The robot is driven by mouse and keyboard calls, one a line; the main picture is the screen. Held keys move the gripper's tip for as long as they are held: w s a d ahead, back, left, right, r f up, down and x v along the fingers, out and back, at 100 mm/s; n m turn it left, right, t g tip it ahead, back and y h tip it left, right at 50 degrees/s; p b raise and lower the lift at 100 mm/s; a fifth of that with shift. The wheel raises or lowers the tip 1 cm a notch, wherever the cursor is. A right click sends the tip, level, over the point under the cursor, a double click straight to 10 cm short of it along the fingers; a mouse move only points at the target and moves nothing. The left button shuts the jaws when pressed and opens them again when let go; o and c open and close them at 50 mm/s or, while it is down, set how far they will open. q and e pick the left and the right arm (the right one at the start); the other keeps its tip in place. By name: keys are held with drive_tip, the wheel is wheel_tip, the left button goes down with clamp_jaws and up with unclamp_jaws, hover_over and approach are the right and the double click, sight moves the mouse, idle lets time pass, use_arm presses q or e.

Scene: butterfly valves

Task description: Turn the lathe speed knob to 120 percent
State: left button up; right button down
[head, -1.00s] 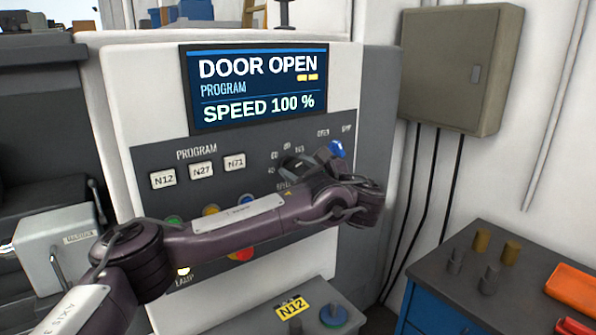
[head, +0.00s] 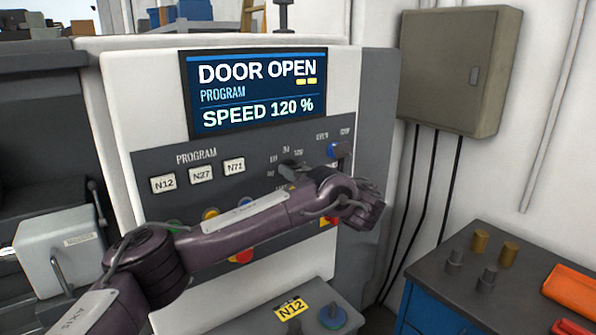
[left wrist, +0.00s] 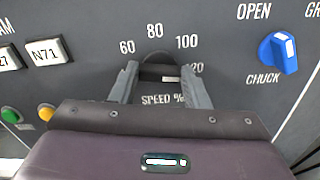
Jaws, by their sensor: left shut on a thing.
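The lathe control panel (head: 150,222) faces me. Its screen (head: 258,90) reads DOOR OPEN, PROGRAM and SPEED 120 %. The dark speed knob (left wrist: 157,68) sits under the numbers 60, 80, 100 and 120 in the left wrist view. Its pale mark points right, toward the partly covered 120. My left gripper (left wrist: 160,86) is shut on the knob, one finger on each side. My right gripper is not in view.
The blue chuck knob (left wrist: 278,52) is close to the right of the speed knob. Program buttons (head: 201,174) and coloured buttons are to the left. A grey wall box (head: 455,75) and a blue-fronted bench (head: 445,300) stand at the right.

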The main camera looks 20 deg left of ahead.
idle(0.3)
use_arm(q)
drive_tip(key=o, duration=1)
drive_tip(key=p+v, duration=0.8)
drive_tip(key=p, duration=0.2)
drive_tip(key=shift+f, duration=0.1)
